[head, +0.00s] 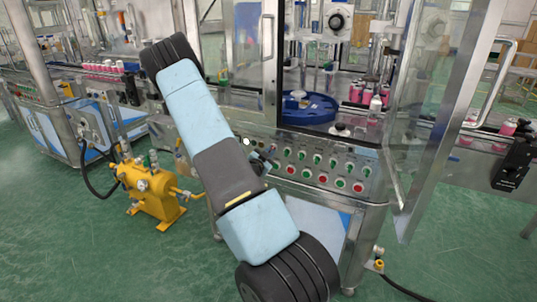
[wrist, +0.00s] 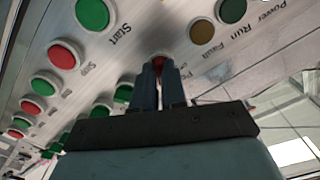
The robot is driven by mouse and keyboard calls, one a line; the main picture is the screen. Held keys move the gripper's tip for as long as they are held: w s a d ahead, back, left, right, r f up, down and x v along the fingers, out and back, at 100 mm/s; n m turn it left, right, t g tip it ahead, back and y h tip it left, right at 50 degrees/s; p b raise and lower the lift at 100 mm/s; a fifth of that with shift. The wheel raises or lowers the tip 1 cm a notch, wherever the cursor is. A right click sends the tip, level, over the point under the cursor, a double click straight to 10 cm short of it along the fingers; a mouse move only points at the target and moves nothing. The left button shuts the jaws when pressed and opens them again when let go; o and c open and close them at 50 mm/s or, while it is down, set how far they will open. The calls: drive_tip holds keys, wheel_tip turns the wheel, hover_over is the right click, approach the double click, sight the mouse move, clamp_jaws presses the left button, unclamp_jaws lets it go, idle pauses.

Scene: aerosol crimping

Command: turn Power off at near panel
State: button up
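The near control panel (head: 318,168) is a sloped metal face with rows of green and red buttons, below the machine's window in the head view. In the wrist view the panel (wrist: 125,70) fills the upper left, with "Start", "Stop", "Fault", "Run" and "Power" lettering. "Power" stands at the top right edge, beside a green round part (wrist: 232,10). My gripper (wrist: 160,64) points at the panel, its two dark fingers close together. A small red part shows between or just behind the fingertips. Whether they touch or hold it is unclear. In the head view my arm mostly hides the gripper (head: 262,160).
An open clear door (head: 425,120) with a metal frame stands right of the panel. A yellow pump unit (head: 150,195) stands on the floor to the left. A blue round table (head: 305,107) is inside the machine. Pink cans (head: 103,68) stand on the left conveyor.

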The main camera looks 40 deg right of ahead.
clamp_jaws()
